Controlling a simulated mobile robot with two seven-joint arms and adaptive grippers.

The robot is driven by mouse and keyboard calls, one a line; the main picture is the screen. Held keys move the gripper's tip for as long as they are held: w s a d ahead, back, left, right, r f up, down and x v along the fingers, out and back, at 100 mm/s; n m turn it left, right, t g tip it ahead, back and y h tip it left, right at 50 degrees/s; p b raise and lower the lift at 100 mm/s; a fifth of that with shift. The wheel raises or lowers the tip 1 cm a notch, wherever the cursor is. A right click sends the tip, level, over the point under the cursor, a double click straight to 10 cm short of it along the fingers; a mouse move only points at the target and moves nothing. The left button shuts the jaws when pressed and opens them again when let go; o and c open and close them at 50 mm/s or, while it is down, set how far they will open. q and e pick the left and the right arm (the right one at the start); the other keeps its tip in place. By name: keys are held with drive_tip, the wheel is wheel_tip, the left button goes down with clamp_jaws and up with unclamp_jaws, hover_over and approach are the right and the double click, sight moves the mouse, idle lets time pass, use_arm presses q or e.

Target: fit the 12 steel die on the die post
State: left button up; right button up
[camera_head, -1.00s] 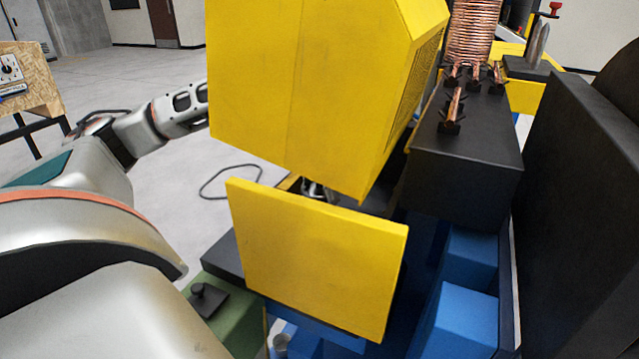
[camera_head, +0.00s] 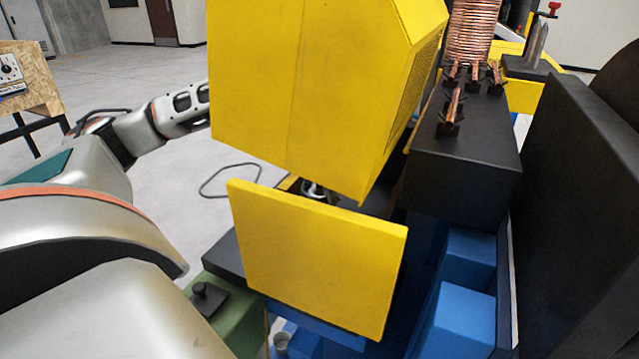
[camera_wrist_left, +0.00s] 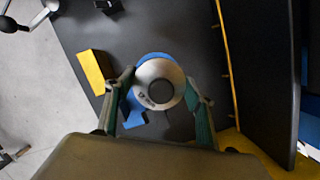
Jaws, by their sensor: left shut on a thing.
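The steel die (camera_wrist_left: 152,70) is a round, pale metal ring with a dark hole and small markings. In the left wrist view it sits between the two teal-padded fingers of my left gripper (camera_wrist_left: 160,86), which is shut on it. A blue part (camera_wrist_left: 133,115) shows below and around the die's edge. I cannot tell whether the die touches it, and I cannot make out the die post. In the head view, only a small metallic bit (camera_head: 314,189) shows in the gap between the yellow guards; the rest is hidden. My right gripper is not in view.
A large yellow housing (camera_head: 310,90) and a yellow panel (camera_head: 318,260) leave a narrow gap. In the wrist view, a yellow block (camera_wrist_left: 94,72) lies left on the dark surface (camera_wrist_left: 180,30), and a dark wall (camera_wrist_left: 262,70) stands right. Copper pieces (camera_head: 454,105) stand on a black block (camera_head: 470,145).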

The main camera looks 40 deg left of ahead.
sight(317, 191)
use_arm(q)
drive_tip(key=shift+f+b, duration=0.95)
drive_tip(key=shift+f, duration=0.95)
drive_tip(key=o, duration=2)
drive_tip(key=shift+f, duration=0.15)
drive_tip(key=v, duration=1.2)
